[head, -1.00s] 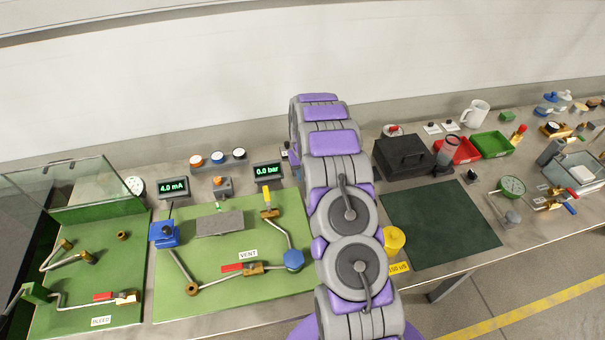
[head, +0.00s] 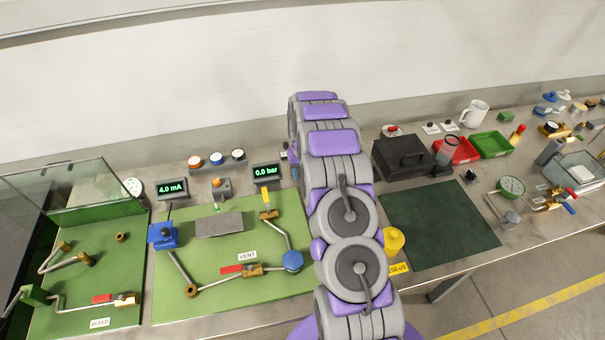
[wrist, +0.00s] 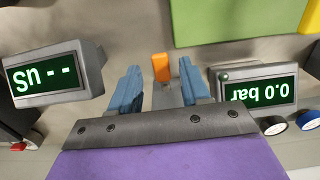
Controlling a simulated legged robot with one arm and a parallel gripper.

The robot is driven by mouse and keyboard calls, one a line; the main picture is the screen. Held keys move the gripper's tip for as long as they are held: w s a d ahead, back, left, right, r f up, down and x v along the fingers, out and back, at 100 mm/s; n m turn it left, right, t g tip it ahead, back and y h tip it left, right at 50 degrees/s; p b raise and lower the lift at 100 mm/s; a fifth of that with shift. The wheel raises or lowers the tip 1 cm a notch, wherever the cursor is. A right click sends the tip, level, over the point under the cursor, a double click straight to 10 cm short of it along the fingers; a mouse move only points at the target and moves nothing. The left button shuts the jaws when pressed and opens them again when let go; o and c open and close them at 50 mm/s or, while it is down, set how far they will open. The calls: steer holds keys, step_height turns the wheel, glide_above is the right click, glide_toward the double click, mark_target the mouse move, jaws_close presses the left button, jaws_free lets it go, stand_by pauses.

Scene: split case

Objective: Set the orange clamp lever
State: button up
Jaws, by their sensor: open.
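In the wrist view, the orange clamp lever (wrist: 161,66) shows as a short upright orange block. It stands in line with the gap between the fingers of my gripper (wrist: 158,75). My gripper has two blue fingers spread apart, with nothing held between them. The lever appears just beyond the fingertips, and I see no contact. A grey part shows below the lever, between the fingers. In the head view, my arm covers this spot, and I cannot make out the lever or my fingers.
In the wrist view, a display reading "0.0 bar" (wrist: 254,88) stands close right of the fingers. Another display (wrist: 57,78) stands to the left. In the head view, a green board (head: 215,280) with pipes lies left, and a dark mat (head: 440,225) right.

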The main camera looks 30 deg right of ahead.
step_height(320, 180, up, 17)
steer(key=p, duration=0.1)
steer(key=shift+f, duration=0.2)
stand_by(0.5)
